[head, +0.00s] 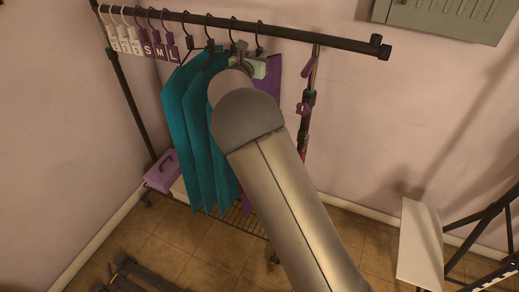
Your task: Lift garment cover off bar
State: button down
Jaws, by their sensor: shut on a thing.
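Several teal garment covers (181,110) hang side by side from hangers on the dark bar (270,31) of a clothes rack. A purple cover (271,80) hangs to their right, mostly hidden behind my arm. My gripper (241,52) is just below the bar, among the hanger hooks at the right end of the teal covers. It is shut on a garment cover at its hanger top. My arm hides the fingertips' contact and much of the covers there, so I cannot tell which cover is held. The hooks near my gripper still appear to be at the bar.
White and purple size tags (155,47) hang at the bar's left end. A purple box (161,172) sits on the rack's lower shelf. A purple item (306,88) hangs by the right post. A white panel (420,245) and dark stand are at right. A grey cabinet (450,15) is on the wall.

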jog(key=shift+r, duration=0.3)
jog(key=shift+r+p, duration=0.55)
jog(key=shift+r, duration=0.2)
jog(key=shift+r, duration=0.1)
jog(key=shift+s, duration=0.1)
jog(key=shift+b+v, duration=1.15)
jog(key=shift+v, duration=1.55)
jog(key=shift+a, duration=0.1)
jog(key=shift+s+a, duration=0.25)
jog(key=shift+s, duration=0.4)
jog(key=p+v, duration=0.2)
jog(key=v, duration=4.2)
jog(key=shift+s, duration=0.15)
